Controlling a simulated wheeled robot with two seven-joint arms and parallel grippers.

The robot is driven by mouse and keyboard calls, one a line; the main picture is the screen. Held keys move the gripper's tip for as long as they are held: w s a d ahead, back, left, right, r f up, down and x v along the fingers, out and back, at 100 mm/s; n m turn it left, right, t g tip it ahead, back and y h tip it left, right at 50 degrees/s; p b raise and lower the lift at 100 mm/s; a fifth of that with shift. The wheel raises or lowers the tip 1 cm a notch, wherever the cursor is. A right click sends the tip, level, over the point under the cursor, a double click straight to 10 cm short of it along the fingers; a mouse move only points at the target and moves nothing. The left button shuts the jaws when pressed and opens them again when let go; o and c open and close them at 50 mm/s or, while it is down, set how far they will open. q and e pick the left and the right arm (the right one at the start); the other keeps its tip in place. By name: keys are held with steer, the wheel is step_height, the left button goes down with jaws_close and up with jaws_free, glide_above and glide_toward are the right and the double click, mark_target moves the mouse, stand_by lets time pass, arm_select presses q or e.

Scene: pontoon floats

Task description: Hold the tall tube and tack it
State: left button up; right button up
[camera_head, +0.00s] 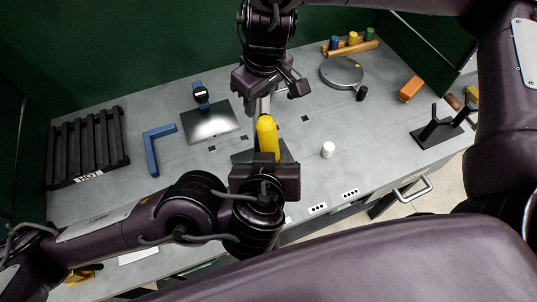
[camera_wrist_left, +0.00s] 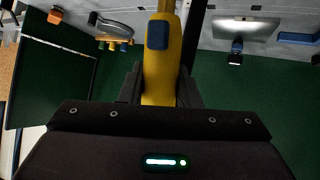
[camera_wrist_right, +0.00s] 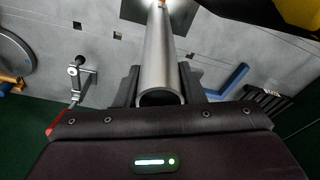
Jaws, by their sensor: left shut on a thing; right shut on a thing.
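My right gripper (camera_head: 264,88) is shut on a grey metal tube (camera_wrist_right: 160,55). The tube also shows in the head view (camera_head: 263,104), mostly hidden by the gripper and the yellow tool. A small bright orange spot shows at the tube's far end in the right wrist view. My left gripper (camera_head: 265,163) is shut on a yellow tool (camera_wrist_left: 160,75) with a dark blue patch. In the head view the yellow tool (camera_head: 266,138) stands in front of the tube's lower end. Whether the two touch, I cannot tell.
A black rack (camera_head: 88,148) marked HOT stands at left, near a blue angle (camera_head: 152,153) and a dark plate (camera_head: 209,122). A round turntable (camera_head: 341,72), an orange block (camera_head: 410,88), a black stand (camera_head: 437,127) and a white cylinder (camera_head: 328,149) are at right.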

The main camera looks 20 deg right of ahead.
stand_by(0.4)
steer(key=o, duration=1.1)
steer(key=shift+r, duration=0.15)
steer(key=r, duration=0.4)
steer(key=s+r, duration=0.1)
steer(key=r, duration=0.6)
steer(key=shift+s+d+r, duration=0.25)
steer(key=shift+d+r, duration=0.05)
steer(key=shift+d, duration=0.05)
